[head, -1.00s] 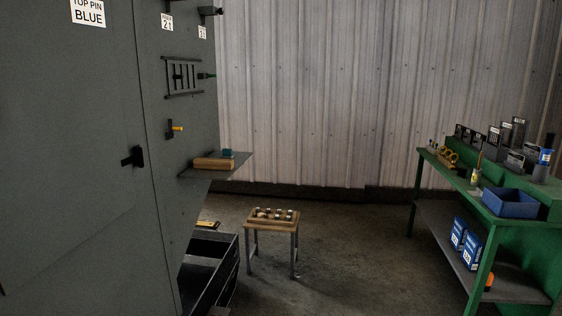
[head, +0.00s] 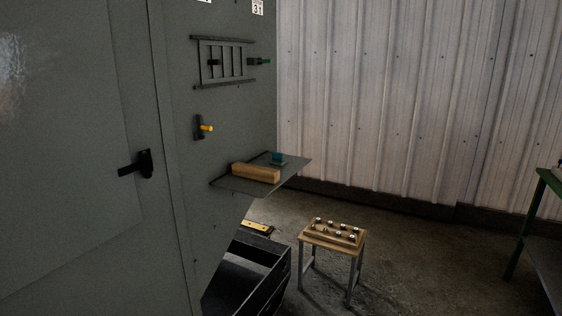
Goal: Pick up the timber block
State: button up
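The timber block (head: 256,173) is a light brown wooden bar in the head view. It lies flat on a grey shelf (head: 291,174) that sticks out from the side of the large grey cabinet. A small teal object (head: 278,158) sits on the same shelf behind the block, towards the wall. My gripper is not in the head view.
The grey cabinet (head: 85,200) fills the left, with a black handle (head: 137,164) and a yellow-tipped lever (head: 206,128). Below the shelf stands a dark open bin (head: 262,262). A small stool (head: 357,255) holds a wooden rack. A green bench (head: 541,200) edges in at right.

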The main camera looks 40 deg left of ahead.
aim_at(272, 177)
jog(key=i, duration=2.45)
jog(key=u, duration=3.75)
